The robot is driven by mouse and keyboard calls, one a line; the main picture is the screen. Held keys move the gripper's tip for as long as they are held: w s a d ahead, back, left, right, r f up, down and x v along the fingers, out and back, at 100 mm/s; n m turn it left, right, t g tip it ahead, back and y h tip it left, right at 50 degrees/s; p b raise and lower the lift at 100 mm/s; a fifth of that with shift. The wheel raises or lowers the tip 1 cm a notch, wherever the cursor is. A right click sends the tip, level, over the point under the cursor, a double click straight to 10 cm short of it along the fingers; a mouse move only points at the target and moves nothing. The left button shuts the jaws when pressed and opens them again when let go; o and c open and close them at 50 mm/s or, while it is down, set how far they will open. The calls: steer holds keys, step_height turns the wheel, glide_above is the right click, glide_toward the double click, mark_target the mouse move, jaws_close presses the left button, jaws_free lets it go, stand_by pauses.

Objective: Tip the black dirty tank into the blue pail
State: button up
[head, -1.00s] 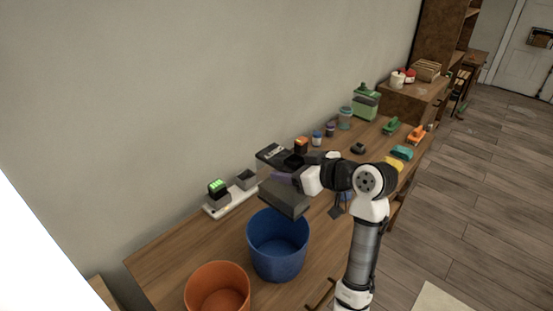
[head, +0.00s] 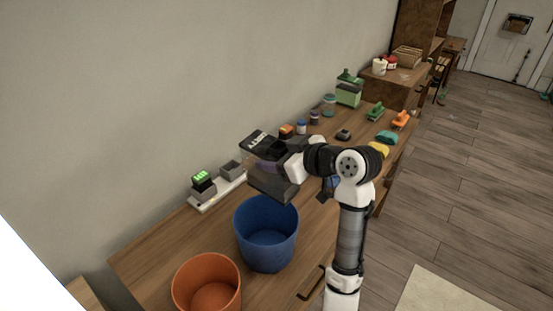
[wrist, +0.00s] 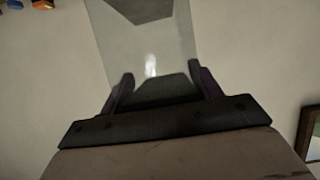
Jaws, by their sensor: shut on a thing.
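My gripper (head: 267,166) is shut on the tank (wrist: 147,55), which shows between its two fingers in the wrist view as a smoky, see-through body with a dark part at its far end. In the head view the tank is a dark shape beyond the gripper, and its outline is hard to separate from the black parts around it. The gripper is above the far rim of the blue pail (head: 267,240), pointing towards the wall. The pail stands upright on the wooden bench. Its visible inside looks empty. I cannot tell how far the tank is tilted.
An orange bucket (head: 207,284) stands left of the blue pail. Jars, a green container (head: 348,93) and small tools are spread farther along the bench.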

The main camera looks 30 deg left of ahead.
steer(key=shift+w+d+f+n+t+b, duration=0.1)
steer(key=shift+w+f+n+t+b, duration=0.35)
steer(key=shift+b, duration=1.3)
steer(key=shift+a+f+n+t+b, duration=0.1)
steer(key=shift+f+n+t+b, duration=0.3)
steer(key=shift+f+n+b, duration=0.9)
steer(key=shift+w+d+f+n+t+b, duration=0.1)
steer(key=shift+w+f+t+b, duration=0.25)
steer(key=shift+b, duration=1.8)
steer(key=f+b, duration=0.1)
steer(key=b, duration=0.1)
steer(key=f+n+t+b, duration=0.1)
steer(key=b, duration=0.2)
steer(key=f+n+b, duration=0.1)
steer(key=b, duration=0.1)
steer(key=shift+w+f+n+t, duration=0.2)
steer(key=shift+w+n+t, duration=0.05)
steer(key=shift+w+t, duration=0.05)
steer(key=shift+r+b, duration=0.1)
steer(key=shift+b, duration=0.2)
steer(key=shift+f+n+b, duration=0.3)
steer(key=shift+b, duration=0.25)
steer(key=shift+w+f+n+t+y+b, duration=0.15)
steer(key=shift+n+t+y+b, duration=0.2)
steer(key=shift+b, duration=0.55)
